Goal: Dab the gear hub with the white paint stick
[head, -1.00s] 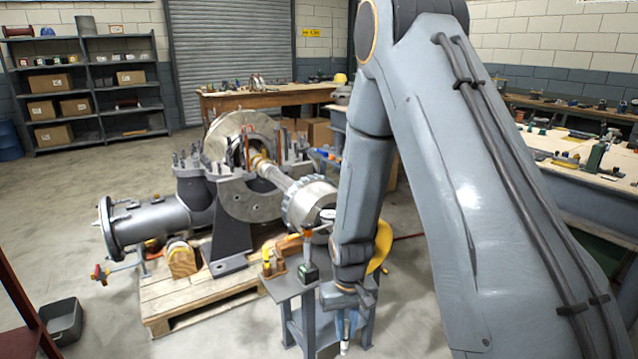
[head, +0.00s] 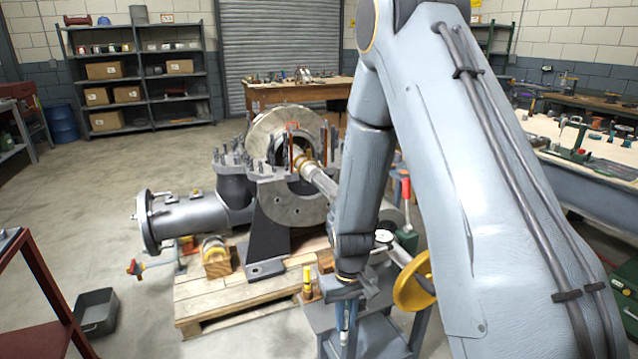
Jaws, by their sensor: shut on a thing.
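My gripper (head: 344,300) hangs low in front of the small grey stand, shut on a slim pale stick with blue on it, the paint stick (head: 344,336). The stick points down, and I cannot make out its tip clearly. The shaft (head: 321,182) runs from the open casing (head: 300,203) toward the right and passes behind my arm. The gear hub at its near end is hidden behind my arm. The stick is in front of and below the shaft, apart from it.
The casing stands on a wooden pallet (head: 212,300). A yellow handwheel (head: 414,280) is right of my gripper.

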